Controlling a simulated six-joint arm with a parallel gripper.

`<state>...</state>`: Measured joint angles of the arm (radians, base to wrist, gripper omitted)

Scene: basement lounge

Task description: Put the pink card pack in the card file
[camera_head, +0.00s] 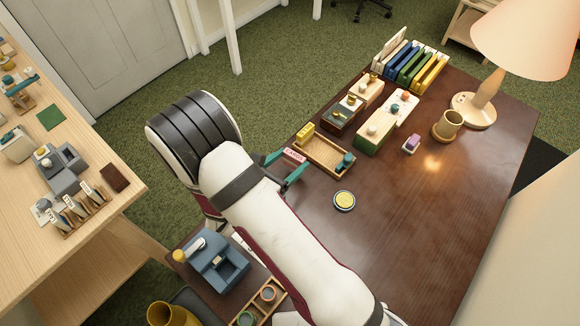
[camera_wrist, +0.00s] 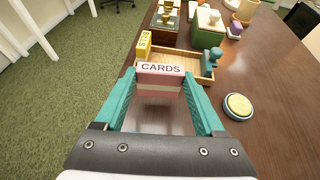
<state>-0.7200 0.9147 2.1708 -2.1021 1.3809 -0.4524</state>
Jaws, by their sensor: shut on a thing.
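The pack is beside the near side of a shallow open wooden tray (camera_head: 325,168), which looks like the card file. In the wrist view the pack hides part of the tray's near wall (camera_wrist: 202,84). A yellow pack stands at the tray's left end and a teal knobbed piece at its right.
A round yellow-topped disc (camera_head: 344,200) lies right of my gripper. Wooden boxes (camera_head: 375,131) and a rack of coloured folders (camera_head: 420,85) stand behind the tray. A purple block (camera_head: 411,144), mug (camera_head: 447,124) and lamp (camera_head: 480,105) are further right. The table's middle is clear.

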